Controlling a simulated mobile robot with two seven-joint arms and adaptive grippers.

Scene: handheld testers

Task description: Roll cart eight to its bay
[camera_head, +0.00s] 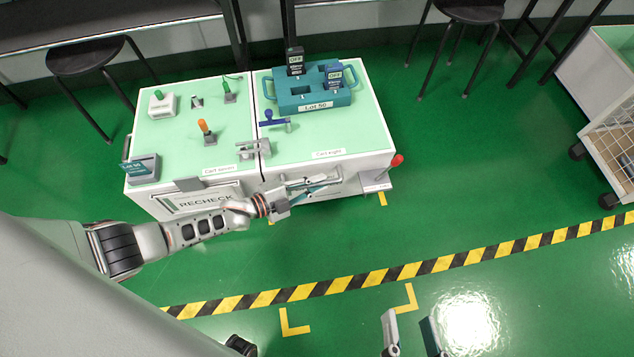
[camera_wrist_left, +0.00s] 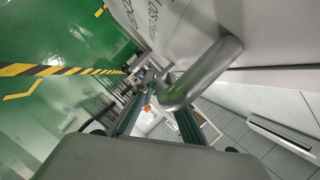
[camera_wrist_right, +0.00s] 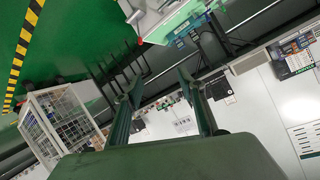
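Cart eight (camera_head: 310,150), white with a pale green top and a name label, stands directly right of cart seven (camera_head: 165,130). A grey metal latch (camera_head: 253,149) lies across their shared edge. A red-knobbed lever (camera_head: 396,161) sticks out at cart eight's right side. My left gripper (camera_head: 318,185) is at cart eight's front. In the left wrist view, a thick grey bar handle (camera_wrist_left: 210,70) passes close before its fingers; whether they are closed on it is unclear. My right gripper (camera_head: 411,328) is open and empty over the floor, away from the carts.
A teal Lot 50 carrier (camera_head: 312,107) with handheld testers rests on cart eight. Yellow corner marks (camera_head: 295,330) lie on the floor nearer me, across the black-yellow striped tape (camera_head: 350,283). Stools (camera_head: 88,56) stand behind; a wire-sided cart (camera_head: 600,150) stands right. Floor between is clear.

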